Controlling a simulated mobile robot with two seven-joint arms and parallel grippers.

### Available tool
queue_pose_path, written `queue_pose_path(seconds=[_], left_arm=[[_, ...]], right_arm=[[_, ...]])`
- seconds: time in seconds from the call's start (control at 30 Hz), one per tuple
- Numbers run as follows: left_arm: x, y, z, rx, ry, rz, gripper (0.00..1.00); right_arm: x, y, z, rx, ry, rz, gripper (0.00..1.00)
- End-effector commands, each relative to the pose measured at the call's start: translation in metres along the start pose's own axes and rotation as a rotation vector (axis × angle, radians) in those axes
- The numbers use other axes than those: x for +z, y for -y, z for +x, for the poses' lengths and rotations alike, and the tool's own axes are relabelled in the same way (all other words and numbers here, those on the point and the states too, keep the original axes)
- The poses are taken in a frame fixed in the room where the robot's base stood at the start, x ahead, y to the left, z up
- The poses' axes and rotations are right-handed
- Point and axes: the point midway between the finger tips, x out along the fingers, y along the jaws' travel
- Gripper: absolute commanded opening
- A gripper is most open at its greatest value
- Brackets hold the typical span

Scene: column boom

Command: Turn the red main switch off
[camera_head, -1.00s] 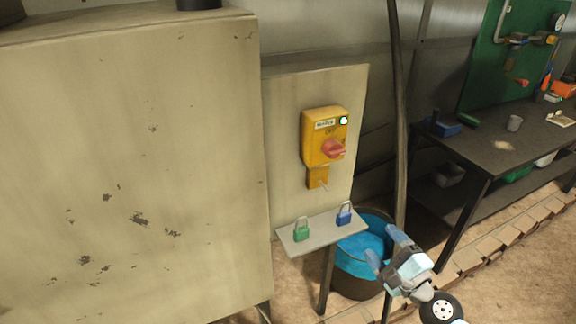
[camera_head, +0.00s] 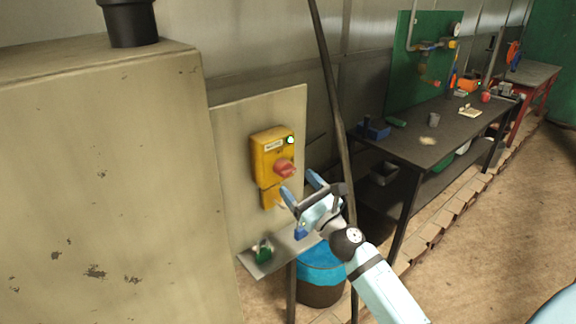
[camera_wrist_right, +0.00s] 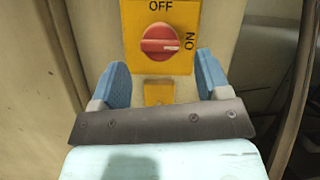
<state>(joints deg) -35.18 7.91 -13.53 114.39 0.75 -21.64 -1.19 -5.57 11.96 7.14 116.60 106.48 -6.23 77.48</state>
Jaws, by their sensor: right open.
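The red main switch (camera_head: 285,169) is a round knob on a yellow box (camera_head: 268,150) fixed to a beige panel. A small light on the box shows green-white. In the right wrist view the red knob (camera_wrist_right: 162,42) sits ahead between the fingers, its pale grip mark lying roughly level, with OFF printed above and NO-like lettering at its right. My right gripper (camera_head: 300,185) is open and empty, just below and in front of the knob, apart from it. In the wrist view its blue fingers (camera_wrist_right: 161,82) stand either side. My left gripper is not in view.
A shelf (camera_head: 283,252) below the box carries a green padlock (camera_head: 263,251) and a blue padlock (camera_head: 300,233), partly behind my gripper. A blue-topped bucket (camera_head: 320,275) stands below. A dark pole rises at the right. A large beige cabinet (camera_head: 100,180) stands left.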

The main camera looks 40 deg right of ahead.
Motion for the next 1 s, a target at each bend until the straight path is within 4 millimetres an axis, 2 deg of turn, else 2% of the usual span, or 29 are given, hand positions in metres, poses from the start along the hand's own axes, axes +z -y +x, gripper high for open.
queue_pose_path(seconds=[0.03, 0.1, 0.23, 0.63, 0.67, 0.83, 0.87, 1.0], left_arm=[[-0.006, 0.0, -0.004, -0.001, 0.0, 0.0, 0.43], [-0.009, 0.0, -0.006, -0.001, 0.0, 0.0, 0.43], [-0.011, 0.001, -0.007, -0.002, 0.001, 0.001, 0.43], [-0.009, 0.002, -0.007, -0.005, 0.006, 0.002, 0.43], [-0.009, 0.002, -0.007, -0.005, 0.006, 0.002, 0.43], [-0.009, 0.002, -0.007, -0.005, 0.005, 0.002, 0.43], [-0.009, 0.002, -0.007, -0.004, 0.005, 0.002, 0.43], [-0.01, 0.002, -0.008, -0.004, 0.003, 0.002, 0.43]], right_arm=[[0.004, 0.001, 0.012, 0.0, 0.002, -0.001, 0.7], [0.003, 0.001, 0.022, 0.001, 0.002, -0.001, 0.7], [0.002, 0.001, 0.036, 0.0, 0.001, -0.001, 0.7], [-0.001, 0.0, 0.043, 0.0, 0.0, -0.001, 0.7], [-0.001, 0.0, 0.043, 0.0, 0.0, -0.001, 0.65], [-0.001, 0.0, 0.042, 0.001, 0.0, -0.001, 0.26], [-0.001, 0.0, 0.042, 0.001, -0.001, -0.001, 0.24], [-0.001, -0.001, 0.042, 0.002, 0.0, -0.003, 0.24]])
